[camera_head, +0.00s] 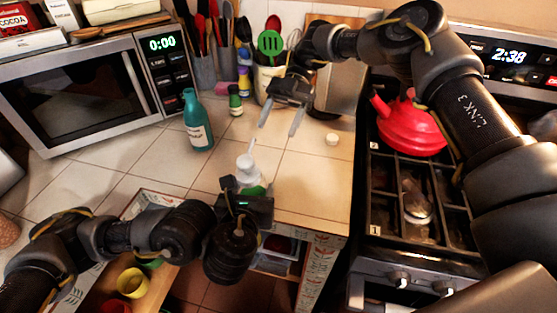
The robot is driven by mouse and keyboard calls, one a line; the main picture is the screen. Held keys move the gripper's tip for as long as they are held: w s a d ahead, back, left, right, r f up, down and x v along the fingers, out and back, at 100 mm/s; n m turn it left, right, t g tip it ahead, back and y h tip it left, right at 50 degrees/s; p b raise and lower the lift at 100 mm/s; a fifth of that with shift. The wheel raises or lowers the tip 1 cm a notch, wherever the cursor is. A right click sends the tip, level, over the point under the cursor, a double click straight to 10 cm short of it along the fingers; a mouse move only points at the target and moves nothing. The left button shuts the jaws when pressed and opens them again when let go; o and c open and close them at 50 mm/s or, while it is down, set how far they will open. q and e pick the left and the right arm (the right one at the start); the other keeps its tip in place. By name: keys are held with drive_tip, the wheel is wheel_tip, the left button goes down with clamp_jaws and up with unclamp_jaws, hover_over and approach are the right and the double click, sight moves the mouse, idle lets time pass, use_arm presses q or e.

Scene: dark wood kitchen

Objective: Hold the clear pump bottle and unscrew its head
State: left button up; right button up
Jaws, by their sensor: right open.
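The pump bottle (246,162) is at the front of the tiled counter, in the middle of the head view. Its white pump head points up, and a bit of green shows lower on it. My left gripper (246,190) is at the bottle's lower body and hides much of it. I cannot tell whether its fingers are closed on the bottle. My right gripper (279,129) is open and empty. Its two fingers point down, above and slightly right of the pump head, apart from it.
A teal bottle (197,125) and a small green-capped jar (235,101) stand behind to the left. The microwave (85,95) is at left; the stove with a red kettle (412,128) is at right. An open drawer (165,280) is below.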

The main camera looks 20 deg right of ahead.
use_arm(q)
drive_tip(key=shift+f, duration=0.15)
drive_tip(key=shift+d, duration=0.1)
drive_tip(key=shift+a, duration=0.2)
use_arm(e)
drive_tip(key=w+a+m+t+y, duration=0.3)
drive_tip(key=a+m+t+y, duration=0.25)
drive_tip(key=a, duration=0.75)
use_arm(q)
drive_tip(key=shift+d, duration=0.1)
use_arm(e)
drive_tip(key=m+t+y, duration=0.1)
drive_tip(key=m+t, duration=0.5)
approach(249, 173)
wheel_tip(249, 173, down, 3)
drive_tip(key=w+a, duration=0.1)
drive_tip(key=a, duration=0.2)
drive_tip(key=shift+r+x, duration=0.15)
drive_tip(key=shift+x, duration=1.55)
drive_tip(key=shift+r+x, duration=0.15)
drive_tip(key=shift+x, duration=1.5)
